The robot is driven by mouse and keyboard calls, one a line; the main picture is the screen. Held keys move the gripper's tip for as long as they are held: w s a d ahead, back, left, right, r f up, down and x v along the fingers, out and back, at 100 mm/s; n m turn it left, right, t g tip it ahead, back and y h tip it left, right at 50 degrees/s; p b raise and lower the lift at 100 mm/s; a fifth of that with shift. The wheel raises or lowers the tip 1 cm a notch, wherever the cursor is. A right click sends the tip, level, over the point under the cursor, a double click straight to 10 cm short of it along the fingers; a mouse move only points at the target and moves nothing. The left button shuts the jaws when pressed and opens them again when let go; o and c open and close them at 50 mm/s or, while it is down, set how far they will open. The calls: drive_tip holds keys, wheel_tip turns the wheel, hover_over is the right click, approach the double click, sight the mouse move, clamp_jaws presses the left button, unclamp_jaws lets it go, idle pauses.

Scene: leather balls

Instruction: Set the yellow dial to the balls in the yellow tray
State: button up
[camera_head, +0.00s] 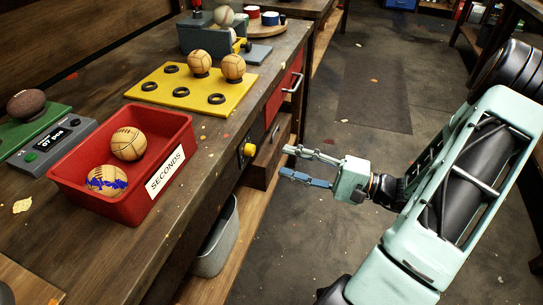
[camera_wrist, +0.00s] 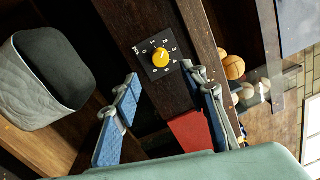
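The yellow dial (camera_head: 249,149) sits on a black plate on the bench front. The yellow tray (camera_head: 199,100) lies on the bench top with black rings. Two tan stitched balls, a left one (camera_head: 199,61) and a right one (camera_head: 233,67), sit at its far side; the other visible rings are empty. My gripper (camera_head: 287,162) is open and empty, right of the dial and apart from it, its fingers pointing toward the bench.
A red SECONDS tray (camera_head: 78,153) holds two balls, one marked blue. A grey counter box (camera_head: 52,144) and a dark ball (camera_head: 26,104) on green are at the left. A red drawer (camera_head: 283,88) with a handle is beyond the dial; a grey bin (camera_head: 216,240) is below. The aisle floor is clear.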

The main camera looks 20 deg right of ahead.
drive_tip(key=v, duration=0.3)
drive_tip(key=shift+s+d, duration=0.2)
drive_tip(key=shift+d, duration=0.1)
